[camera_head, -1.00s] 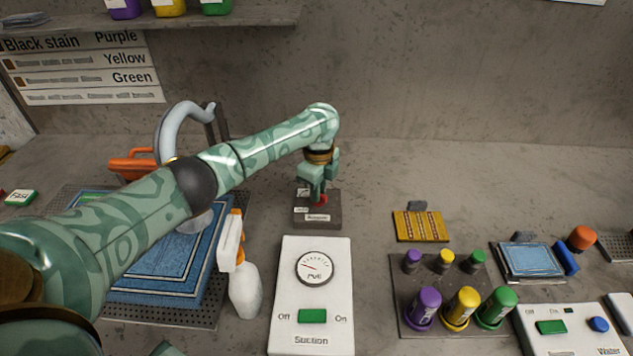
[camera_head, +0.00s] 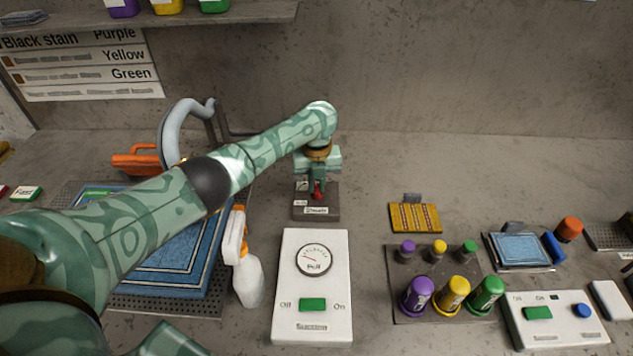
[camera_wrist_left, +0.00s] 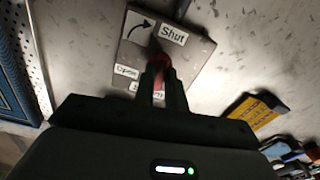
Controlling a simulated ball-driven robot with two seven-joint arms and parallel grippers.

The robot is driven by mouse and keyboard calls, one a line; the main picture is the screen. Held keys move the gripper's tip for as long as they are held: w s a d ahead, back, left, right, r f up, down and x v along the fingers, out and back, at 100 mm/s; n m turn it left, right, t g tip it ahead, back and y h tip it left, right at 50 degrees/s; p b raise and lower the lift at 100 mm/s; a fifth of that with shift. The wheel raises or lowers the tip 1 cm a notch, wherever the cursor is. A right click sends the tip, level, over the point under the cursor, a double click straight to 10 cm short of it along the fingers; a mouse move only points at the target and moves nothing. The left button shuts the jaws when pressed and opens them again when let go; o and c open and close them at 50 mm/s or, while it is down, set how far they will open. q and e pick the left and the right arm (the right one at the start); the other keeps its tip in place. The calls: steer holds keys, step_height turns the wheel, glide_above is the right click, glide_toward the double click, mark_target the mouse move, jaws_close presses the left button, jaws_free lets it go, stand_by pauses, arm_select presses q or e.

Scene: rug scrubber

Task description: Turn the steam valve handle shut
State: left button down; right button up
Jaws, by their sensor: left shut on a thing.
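The steam valve is a grey plate (camera_head: 316,212) with white labels and a small red handle (camera_head: 318,194), behind the suction panel. My left gripper (camera_head: 317,184) points down over the plate and is shut on the red handle. In the left wrist view the two fingers (camera_wrist_left: 163,85) close around the red handle (camera_wrist_left: 158,66). A "Shut" label (camera_wrist_left: 173,34) with a curved arrow lies beyond the fingers, and an "Open" label (camera_wrist_left: 126,71) lies to their left. The fingers hide much of the handle. My right gripper is not in view.
A white suction panel (camera_head: 338,265) with a gauge stands in front of the valve. A white spray bottle (camera_head: 248,280) and a blue rug (camera_head: 150,262) are to the left. A yellow patterned piece (camera_head: 414,217) and coloured bottles (camera_head: 453,293) are to the right. The counter behind the valve is clear.

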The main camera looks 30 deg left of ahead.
mark_target(317, 187)
arm_select(q)
steer(key=shift+m, duration=0.8)
steer(key=c, duration=1.4)
jaws_free()
steer(key=shift+c, duration=0.2)
step_height(317, 187, up, 16)
steer(key=p, duration=0.7)
steer(key=shift+r, duration=0.15)
steer(key=shift+r, duration=0.1)
